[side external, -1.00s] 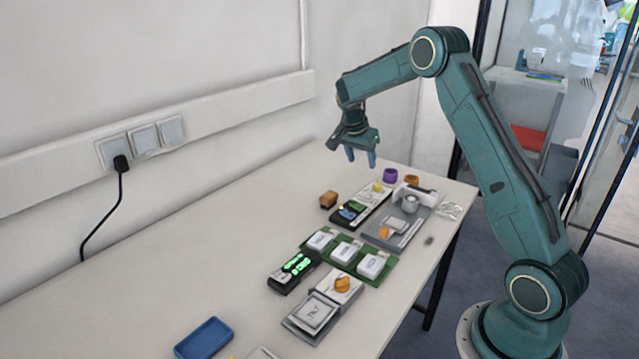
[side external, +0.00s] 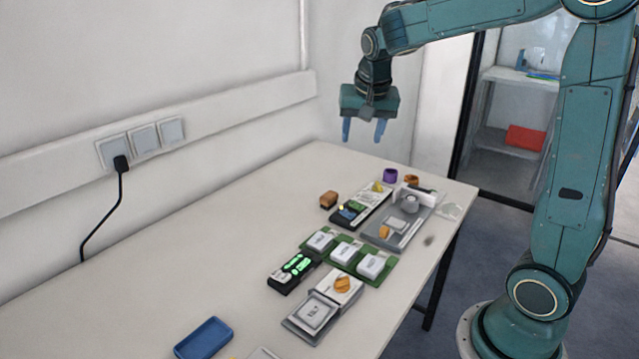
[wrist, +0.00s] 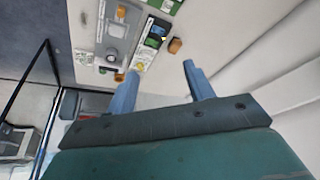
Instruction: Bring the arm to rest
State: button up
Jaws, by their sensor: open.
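My gripper (side external: 364,131) is open and empty, with its two blue fingers pointing down. It hangs in the air above the far end of the white table (side external: 150,270), clear of everything on it. In the wrist view my gripper (wrist: 158,85) shows its two fingers spread apart with nothing between them. The part of the table that holds the fixtures shows beyond the fingers in that view.
Below lie a grey fixture (side external: 376,236), a green tray (side external: 390,277) with white blocks, a black device (side external: 291,273), a brown block (side external: 328,199) and a purple ring (side external: 390,175). A blue tray (side external: 204,338) is at the near end. A wall stands behind.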

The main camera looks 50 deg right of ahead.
jog(key=s+a+n+t+y, duration=0.1)
jog(key=s+a+n, duration=0.4)
jog(key=s, duration=0.5)
jog(key=s+a+n+t+y, duration=0.1)
jog(key=s+a+n+y, duration=0.1)
jog(key=s+a+n, duration=0.3)
jog(key=shift+s+a+r+t, duration=0.15)
jog(key=shift+s+a+t, duration=0.15)
jog(key=shift+s+a, duration=2.35)
jog(key=shift+s+d, duration=0.4)
jog(key=shift+d, duration=0.05)
